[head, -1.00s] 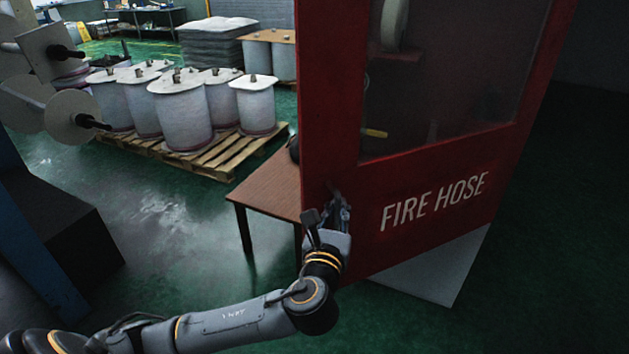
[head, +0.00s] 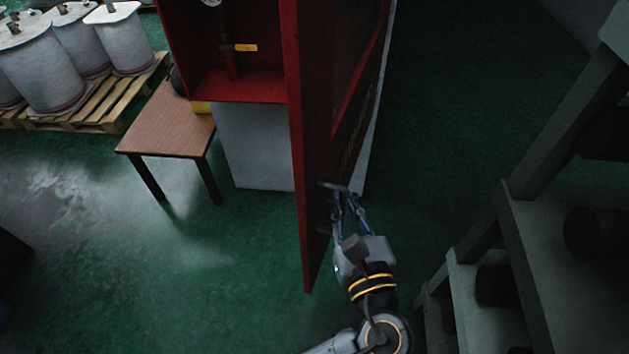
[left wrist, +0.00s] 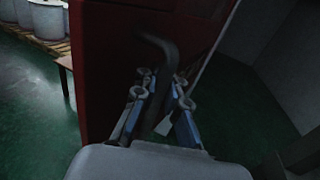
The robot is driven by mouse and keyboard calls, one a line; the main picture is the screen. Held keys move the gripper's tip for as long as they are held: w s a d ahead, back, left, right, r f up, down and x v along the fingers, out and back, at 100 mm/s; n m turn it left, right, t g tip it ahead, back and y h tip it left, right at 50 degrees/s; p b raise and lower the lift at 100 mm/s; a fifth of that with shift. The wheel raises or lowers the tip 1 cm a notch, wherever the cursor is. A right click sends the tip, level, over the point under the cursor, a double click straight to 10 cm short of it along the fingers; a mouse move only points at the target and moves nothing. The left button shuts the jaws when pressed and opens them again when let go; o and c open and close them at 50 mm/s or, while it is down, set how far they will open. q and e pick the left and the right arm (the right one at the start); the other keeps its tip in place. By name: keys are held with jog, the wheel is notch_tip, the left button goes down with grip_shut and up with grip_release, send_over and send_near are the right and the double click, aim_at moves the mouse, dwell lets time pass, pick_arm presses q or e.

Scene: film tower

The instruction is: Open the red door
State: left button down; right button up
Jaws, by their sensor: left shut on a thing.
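The red door (head: 308,150) of the fire hose cabinet stands wide open, seen nearly edge-on in the head view. The red cabinet (head: 264,88) is visible inside to the left of the door, with a yellow-ended piece in it. My left gripper (head: 346,196) is shut on the door's handle (head: 331,186), on the door's outer face. In the left wrist view the bent dark handle (left wrist: 164,52) passes between the fingers of my left gripper (left wrist: 163,92), in front of the red door (left wrist: 110,70). My right gripper is not in view.
A small brown table (head: 170,128) stands left of the cabinet's white base (head: 255,150). White drums sit on a wooden pallet (head: 100,115) at far left. A grey rack (head: 530,235) with dark round items stands close on the right. Green floor is clear at lower left.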

pick_arm(q)
jog(key=shift+s+d+f, duration=0.15)
jog(key=shift+d+f, duration=0.15)
jog(key=shift+d, duration=0.05)
jog(key=shift+f, duration=0.1)
jog(key=c, duration=1.6)
grip_release()
jog(key=shift+s, duration=0.1)
jog(key=shift+o, duration=1)
jog(key=shift+s+a+r, duration=0.1)
jog(key=shift+s+r, duration=0.15)
jog(key=shift+w, duration=0.25)
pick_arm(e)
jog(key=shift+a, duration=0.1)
